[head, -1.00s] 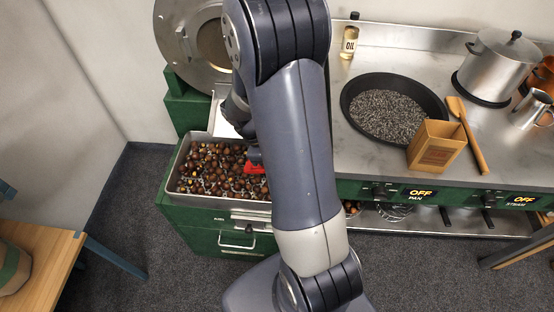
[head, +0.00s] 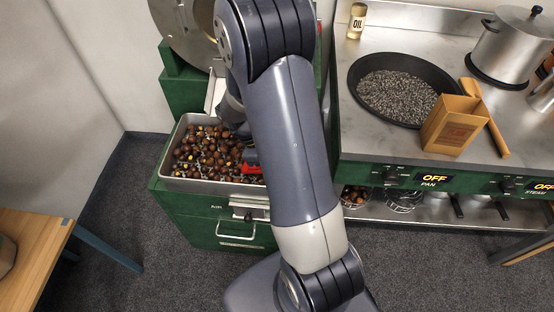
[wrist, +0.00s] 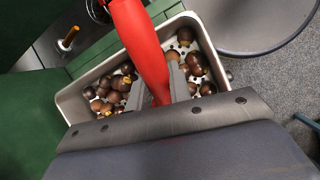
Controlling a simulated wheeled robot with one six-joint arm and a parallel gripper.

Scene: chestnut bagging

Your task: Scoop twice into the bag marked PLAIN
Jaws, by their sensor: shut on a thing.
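A red scoop handle (wrist: 140,45) is held between the fingers of my gripper (wrist: 158,92). The scoop's bowl is not visible. In the head view a bit of the red (head: 250,169) shows over the right side of the chestnut bin (head: 184,184), and my arm hides most of the gripper. The bin holds loose brown chestnuts (head: 205,150); the wrist view shows them below the gripper, on a perforated pale floor. A brown open-topped paper bag (head: 453,125) with a darker label stands on the steel counter; I cannot read the label.
A black pan (head: 357,92) of dark grit is left of the bag. A wooden spatula (head: 490,125) lies to the bag's right. A wooden table (head: 35,245) is at lower left.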

